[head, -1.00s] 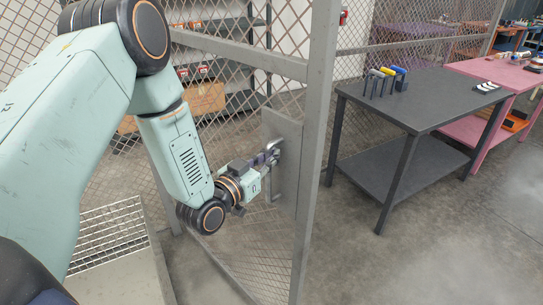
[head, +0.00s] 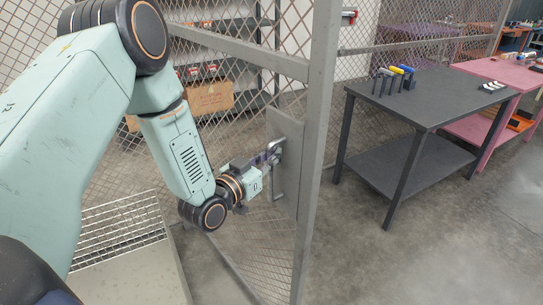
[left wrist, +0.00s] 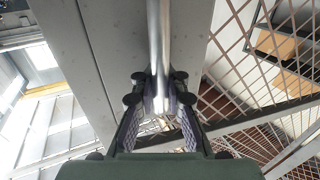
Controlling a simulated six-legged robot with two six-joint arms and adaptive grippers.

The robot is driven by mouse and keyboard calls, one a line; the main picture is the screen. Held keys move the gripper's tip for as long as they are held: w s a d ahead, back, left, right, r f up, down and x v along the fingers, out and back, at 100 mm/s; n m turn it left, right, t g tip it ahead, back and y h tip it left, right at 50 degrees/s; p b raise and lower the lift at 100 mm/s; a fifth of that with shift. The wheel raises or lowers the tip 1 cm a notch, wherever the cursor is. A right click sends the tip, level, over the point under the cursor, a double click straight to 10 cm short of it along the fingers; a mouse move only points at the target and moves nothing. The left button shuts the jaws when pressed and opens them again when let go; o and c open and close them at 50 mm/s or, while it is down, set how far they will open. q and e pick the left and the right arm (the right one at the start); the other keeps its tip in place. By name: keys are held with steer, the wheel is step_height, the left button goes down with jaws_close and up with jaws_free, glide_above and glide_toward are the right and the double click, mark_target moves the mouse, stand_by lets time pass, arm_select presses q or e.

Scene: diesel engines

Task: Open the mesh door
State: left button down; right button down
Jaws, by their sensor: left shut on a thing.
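The mesh door (head: 240,170) has a grey metal frame with diamond mesh and stands at an angle in the middle of the head view. A grey lock plate (head: 287,150) on it carries a bent metal handle (head: 277,185). My left gripper (head: 272,157) is shut on the handle's upper part. In the left wrist view the handle bar (left wrist: 158,50) runs down between the two fingers of the left gripper (left wrist: 160,105), beside the grey door frame (left wrist: 85,50). My right gripper is in neither view.
A dark table (head: 430,98) with several colored-handled tools (head: 392,78) stands right of the door. A pink table (head: 500,70) is behind it. A wire-topped cart (head: 115,235) is at lower left. Shelves with a cardboard box (head: 208,98) stand behind the mesh. The floor at lower right is clear.

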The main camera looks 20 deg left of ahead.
arm_select(q)
steer(key=shift+s+f, duration=0.1)
steer(key=shift+s, duration=0.25)
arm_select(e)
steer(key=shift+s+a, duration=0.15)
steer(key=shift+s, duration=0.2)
arm_select(q)
steer(key=shift+w+d, duration=0.1)
steer(key=shift+w, duration=0.05)
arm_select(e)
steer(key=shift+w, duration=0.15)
arm_select(q)
steer(key=c, duration=1.4)
jaws_free()
steer(key=shift+o, duration=0.2)
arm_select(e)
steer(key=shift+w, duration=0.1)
arm_select(q)
steer(key=v, duration=1.2)
